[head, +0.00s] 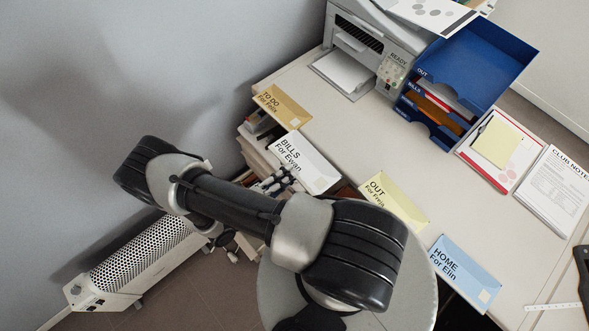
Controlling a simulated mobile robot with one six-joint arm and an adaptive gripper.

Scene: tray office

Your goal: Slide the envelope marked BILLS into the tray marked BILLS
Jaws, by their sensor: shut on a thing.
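The white envelope marked BILLS, For Evan (312,166) is at the desk's left edge, between the TO DO and OUT envelopes. My gripper (284,178) is at its lower left edge, shut on it. The fingertips are small and partly hidden here, and I cannot tell whether the envelope is lifted off the desk. The tray marked BILLS (413,87) is a blue level in the stack at the back right, just under the top level marked OUT (470,65). Papers with red, white and brown parts show inside the stack's lower levels.
A TO DO envelope (283,106), an OUT envelope (394,200) and a HOME envelope (464,273) lie along the desk edge. A printer (385,45) stands left of the stack. Papers (556,192) lie right of it. The desk middle (365,135) is clear.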

